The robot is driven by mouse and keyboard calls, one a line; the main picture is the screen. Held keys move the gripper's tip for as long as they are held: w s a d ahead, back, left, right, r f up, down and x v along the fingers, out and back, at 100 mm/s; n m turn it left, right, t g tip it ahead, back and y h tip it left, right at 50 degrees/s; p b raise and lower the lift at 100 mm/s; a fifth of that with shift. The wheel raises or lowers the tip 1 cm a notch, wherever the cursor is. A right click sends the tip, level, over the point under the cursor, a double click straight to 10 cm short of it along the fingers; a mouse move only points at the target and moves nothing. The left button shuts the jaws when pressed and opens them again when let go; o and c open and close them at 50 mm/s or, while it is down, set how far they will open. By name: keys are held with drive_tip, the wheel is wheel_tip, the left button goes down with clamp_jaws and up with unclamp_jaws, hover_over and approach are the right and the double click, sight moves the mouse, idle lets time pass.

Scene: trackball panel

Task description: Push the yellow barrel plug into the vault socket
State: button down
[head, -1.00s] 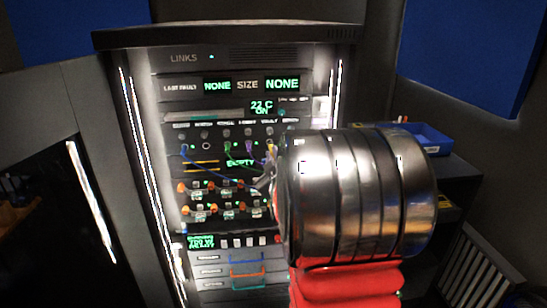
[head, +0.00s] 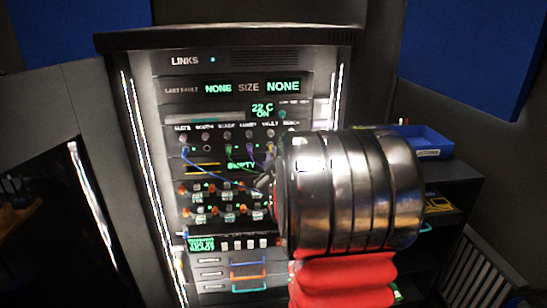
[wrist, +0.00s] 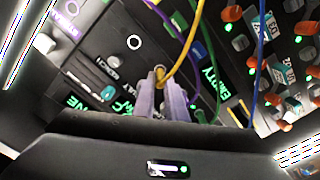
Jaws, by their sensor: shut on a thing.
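My gripper (wrist: 170,103) is shut on the yellow barrel plug (wrist: 160,74) in the wrist view, with the yellow cable (wrist: 187,50) curving up from it. The fingers point at the dark panel, close to its face. The plug's tip and any socket right at it are hidden, so I cannot tell whether it is inserted. In the head view the VAULT label (head: 270,128) shows in the row of link labels. The vault socket beneath it is not clearly visible beside my large metal wrist, which covers the panel's right side.
A blue cable (wrist: 260,60), a green cable (wrist: 215,70) and a purple cable (wrist: 207,45) hang close to my gripper in the wrist view. Orange knobs (head: 183,188) fill the rows below.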

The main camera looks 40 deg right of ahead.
drive_tip(key=shift+x, duration=1.05)
drive_tip(key=c, duration=1.7)
unclamp_jaws()
drive_tip(key=shift+a, duration=0.1)
drive_tip(key=v, duration=1.3)
drive_tip(key=shift+s+a, duration=0.25)
